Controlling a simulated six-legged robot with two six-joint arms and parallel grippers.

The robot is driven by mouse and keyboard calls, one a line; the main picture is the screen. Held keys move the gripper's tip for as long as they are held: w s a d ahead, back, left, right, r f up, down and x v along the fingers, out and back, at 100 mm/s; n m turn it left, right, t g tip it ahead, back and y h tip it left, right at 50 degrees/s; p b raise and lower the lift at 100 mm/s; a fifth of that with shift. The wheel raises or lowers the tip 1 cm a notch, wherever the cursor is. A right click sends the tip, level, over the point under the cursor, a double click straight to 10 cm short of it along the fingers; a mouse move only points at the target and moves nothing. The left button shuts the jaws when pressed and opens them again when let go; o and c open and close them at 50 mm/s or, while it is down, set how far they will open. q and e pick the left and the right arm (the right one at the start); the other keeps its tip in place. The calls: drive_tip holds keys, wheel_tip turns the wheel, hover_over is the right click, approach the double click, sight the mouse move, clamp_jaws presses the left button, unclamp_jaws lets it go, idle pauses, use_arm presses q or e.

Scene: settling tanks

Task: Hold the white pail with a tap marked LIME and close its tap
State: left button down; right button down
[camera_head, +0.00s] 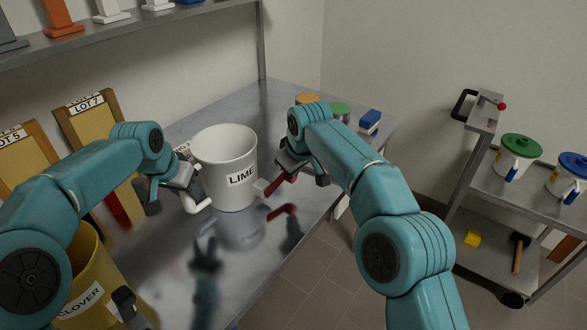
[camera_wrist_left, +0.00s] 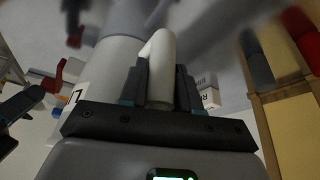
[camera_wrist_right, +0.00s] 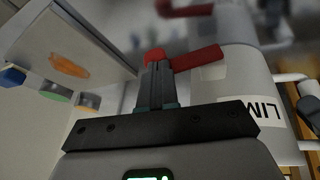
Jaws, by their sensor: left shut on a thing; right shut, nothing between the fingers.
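The white pail marked LIME (camera_head: 224,155) stands upright on the steel bench. My left gripper (camera_head: 180,192) is shut on its white handle on the left side; the left wrist view shows the handle (camera_wrist_left: 160,66) between the fingers. The tap sticks out on the pail's right side, with a red lever (camera_head: 281,183). The lever also shows in the right wrist view (camera_wrist_right: 198,57), pointing sideways. My right gripper (camera_wrist_right: 156,88) is shut and empty, its fingertips right by the lever's end. I cannot tell whether they touch it. My right arm partly hides this area in the head view.
A yellow pail marked CLOVER (camera_head: 88,285) stands at the front left. Boards with LOT labels (camera_head: 88,105) lean on the wall. Lids (camera_head: 340,109) and a blue block (camera_head: 370,119) lie at the back right. A trolley (camera_head: 545,205) with lidded pails stands at the right.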

drive_tip(key=shift+r, duration=0.1)
drive_tip(key=v, duration=1.2)
drive_tip(key=c, duration=1.8)
unclamp_jaws()
